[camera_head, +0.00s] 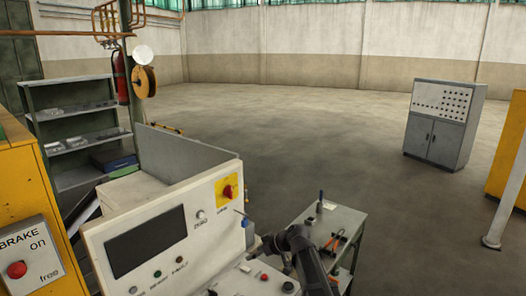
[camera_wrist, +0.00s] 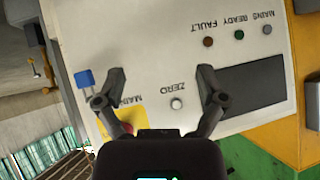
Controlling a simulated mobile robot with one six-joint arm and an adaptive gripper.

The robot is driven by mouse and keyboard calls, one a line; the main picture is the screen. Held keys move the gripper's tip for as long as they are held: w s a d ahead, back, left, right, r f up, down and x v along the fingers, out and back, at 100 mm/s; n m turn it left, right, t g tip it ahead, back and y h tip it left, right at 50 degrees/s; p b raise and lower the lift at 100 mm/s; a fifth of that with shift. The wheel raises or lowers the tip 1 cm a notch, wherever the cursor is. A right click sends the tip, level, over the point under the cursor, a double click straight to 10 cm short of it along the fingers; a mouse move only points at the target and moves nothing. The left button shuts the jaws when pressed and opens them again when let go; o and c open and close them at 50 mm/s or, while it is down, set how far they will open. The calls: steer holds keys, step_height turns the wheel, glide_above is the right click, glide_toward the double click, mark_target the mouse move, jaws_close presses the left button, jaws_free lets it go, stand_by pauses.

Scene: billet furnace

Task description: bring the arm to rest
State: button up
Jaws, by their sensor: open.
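My gripper (camera_head: 268,242) is at the end of my dark arm, just right of the lower right edge of the white control panel (camera_head: 120,225) in the head view. In the wrist view, my gripper (camera_wrist: 160,76) has its two fingers spread wide with nothing between them. The panel face (camera_wrist: 150,45) appears upside down beyond the fingers, with a ZERO button (camera_wrist: 177,103) between them. Whether a fingertip touches the panel cannot be told. The yellow and red main switch (camera_head: 227,188) is partly hidden by a finger in the wrist view.
A small blue item (camera_head: 246,222) is by the panel's right edge. A grey bench (camera_head: 345,220) with tools stands right of my arm. A grey cabinet (camera_head: 440,125) stands far right. The middle floor is clear.

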steer(key=s+d+f+m+g+h+b, duration=0.3)
steer(key=s+d+f+m+h+b, duration=0.6)
steer(key=s+d+f, duration=0.7)
steer(key=s+d+m, duration=0.1)
steer(key=s+d, duration=0.2)
steer(key=s, duration=0.1)
steer(key=shift+s+d+f+m+g+h, duration=0.3)
steer(key=shift+s+d+f+m, duration=0.05)
steer(key=shift+m, duration=0.05)
stand_by(0.7)
